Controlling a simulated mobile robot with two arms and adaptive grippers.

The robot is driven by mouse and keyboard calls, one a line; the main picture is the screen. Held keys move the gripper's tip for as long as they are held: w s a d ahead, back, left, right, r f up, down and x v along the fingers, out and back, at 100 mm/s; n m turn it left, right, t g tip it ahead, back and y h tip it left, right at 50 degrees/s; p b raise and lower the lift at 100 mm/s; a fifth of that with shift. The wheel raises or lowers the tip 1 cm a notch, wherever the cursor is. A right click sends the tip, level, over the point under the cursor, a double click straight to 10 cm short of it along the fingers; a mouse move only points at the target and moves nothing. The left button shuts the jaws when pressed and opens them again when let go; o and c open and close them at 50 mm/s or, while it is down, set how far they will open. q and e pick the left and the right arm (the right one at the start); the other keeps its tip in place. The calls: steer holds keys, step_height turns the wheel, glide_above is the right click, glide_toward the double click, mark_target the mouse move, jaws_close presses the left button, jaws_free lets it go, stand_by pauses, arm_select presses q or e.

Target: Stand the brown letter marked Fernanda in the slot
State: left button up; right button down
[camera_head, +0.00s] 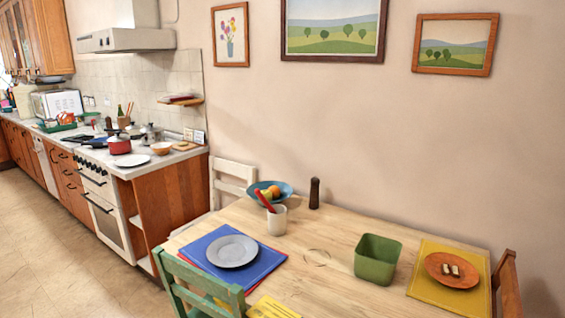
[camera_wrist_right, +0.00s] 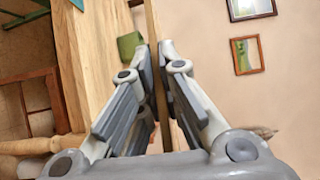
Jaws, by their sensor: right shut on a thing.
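In the right wrist view my right gripper (camera_wrist_right: 160,50) is shut on a thin brown thing seen edge-on, which looks like the brown letter (camera_wrist_right: 152,22). It runs up between the fingers and out of the top of the picture. Its face is turned away, so no name can be read on it. Neither gripper shows in the head view. A green open-topped container (camera_head: 373,262) stands on the table and also shows beyond my fingers in the wrist view (camera_wrist_right: 129,46). I cannot make out a slot in either view.
The wooden table (camera_head: 318,291) holds a blue mat (camera_head: 215,268) with a grey plate, a white cup (camera_head: 277,220), a fruit bowl (camera_head: 262,187), a pepper mill (camera_head: 314,193) and a yellow mat (camera_head: 425,288) with an orange plate. A green chair (camera_head: 172,279) stands at the near left.

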steer(key=s+a+p, duration=0.3)
steer(key=s+p, duration=0.2)
steer(key=s, duration=0.2)
steer(key=shift+a+p, duration=0.2)
steer(key=shift+p, duration=0.1)
steer(key=shift+w, duration=0.1)
